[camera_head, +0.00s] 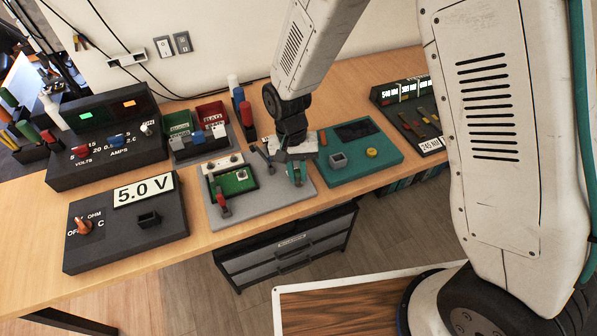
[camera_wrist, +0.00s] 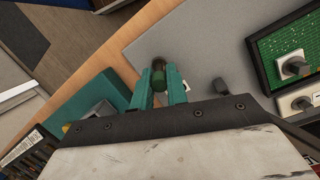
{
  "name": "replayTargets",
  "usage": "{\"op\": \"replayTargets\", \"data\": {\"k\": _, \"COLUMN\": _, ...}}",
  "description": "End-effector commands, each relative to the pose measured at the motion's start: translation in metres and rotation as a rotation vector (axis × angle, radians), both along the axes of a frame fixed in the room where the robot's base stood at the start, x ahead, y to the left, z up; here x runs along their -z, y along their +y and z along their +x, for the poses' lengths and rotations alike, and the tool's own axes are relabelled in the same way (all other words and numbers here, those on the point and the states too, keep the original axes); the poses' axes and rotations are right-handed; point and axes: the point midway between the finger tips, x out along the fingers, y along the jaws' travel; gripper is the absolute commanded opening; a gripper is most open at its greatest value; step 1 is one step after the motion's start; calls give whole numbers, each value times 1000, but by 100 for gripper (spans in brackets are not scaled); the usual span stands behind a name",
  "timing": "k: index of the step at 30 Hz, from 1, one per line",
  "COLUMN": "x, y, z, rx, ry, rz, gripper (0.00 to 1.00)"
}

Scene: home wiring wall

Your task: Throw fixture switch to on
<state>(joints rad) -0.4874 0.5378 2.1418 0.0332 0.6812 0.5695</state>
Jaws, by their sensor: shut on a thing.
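The fixture is a grey plate (camera_head: 258,205) on the bench, with a green circuit board (camera_head: 236,181) in a black frame at its left. My gripper (camera_head: 297,180), with teal fingers, is over the plate's right part. The bare plate (camera_wrist: 205,50) and board (camera_wrist: 288,42) also show in the wrist view.
A red-handled clamp (camera_head: 222,203) and a small dark lever (camera_head: 263,158) stand on the fixture. A teal box (camera_head: 374,170) with a yellow knob is close on the right. A black meter (camera_head: 123,228) reading 5.0 V stands left. The bench's front edge lies near.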

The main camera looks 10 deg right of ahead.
Motion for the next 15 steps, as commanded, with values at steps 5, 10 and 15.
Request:
{"op": "replayTargets", "data": {"k": 5, "x": 0, "y": 0, "z": 1, "rx": 0, "ry": 2, "rz": 0, "gripper": 0}}
{"op": "replayTargets", "data": {"k": 10, "x": 0, "y": 0, "z": 1, "rx": 0, "ry": 1, "rz": 0, "gripper": 35}}
{"op": "replayTargets", "data": {"k": 15, "x": 0, "y": 0, "z": 0, "rx": 0, "ry": 1, "rz": 0, "gripper": 37}}
